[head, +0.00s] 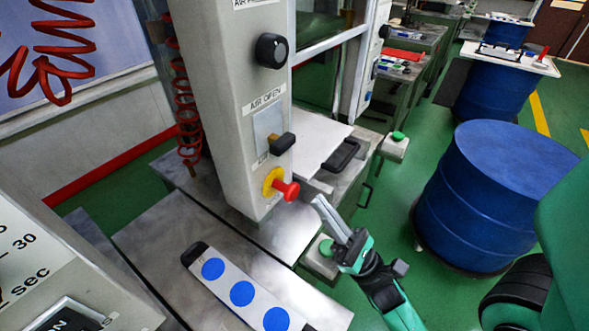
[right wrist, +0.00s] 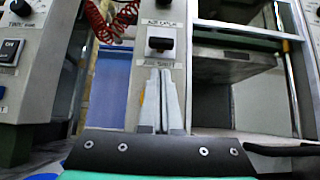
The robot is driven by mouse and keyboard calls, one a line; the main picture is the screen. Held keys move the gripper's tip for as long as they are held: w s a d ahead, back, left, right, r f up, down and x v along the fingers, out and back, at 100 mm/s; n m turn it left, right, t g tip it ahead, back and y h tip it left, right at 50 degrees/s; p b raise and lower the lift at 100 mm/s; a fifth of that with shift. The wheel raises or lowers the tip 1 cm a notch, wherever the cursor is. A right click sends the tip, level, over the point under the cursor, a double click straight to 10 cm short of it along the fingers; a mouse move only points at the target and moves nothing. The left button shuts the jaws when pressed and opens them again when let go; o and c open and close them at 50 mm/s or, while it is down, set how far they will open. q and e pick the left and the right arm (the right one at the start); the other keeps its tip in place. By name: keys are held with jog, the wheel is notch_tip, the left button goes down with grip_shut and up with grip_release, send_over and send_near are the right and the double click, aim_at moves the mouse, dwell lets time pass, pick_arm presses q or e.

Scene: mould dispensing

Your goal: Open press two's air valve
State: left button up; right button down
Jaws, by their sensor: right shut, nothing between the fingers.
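A grey control column (head: 228,100) carries a plate labelled AIR OPEN with a black valve lever (head: 282,145), which points sideways to the right. No press number is readable on the column. My right gripper (head: 319,203) is shut and empty, below and to the right of the lever, apart from it in the head view. My left gripper is not in view.
A red push button (head: 287,189) on a yellow disc sits below the lever, close to my right fingertips. A black knob (head: 271,50) is above it. A mould strip with blue discs (head: 242,293) lies on the metal table. A blue drum (head: 492,195) stands at right.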

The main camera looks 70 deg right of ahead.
aim_at(279, 142)
jog(key=p+x, duration=0.2)
jog(key=x, duration=0.8)
jog(key=shift+p, duration=0.35)
notch_tip(279, 142, up, 5)
jog(key=p, duration=0.3)
jog(key=shift+a+f+p, duration=0.1)
jog(key=shift+p, duration=0.3)
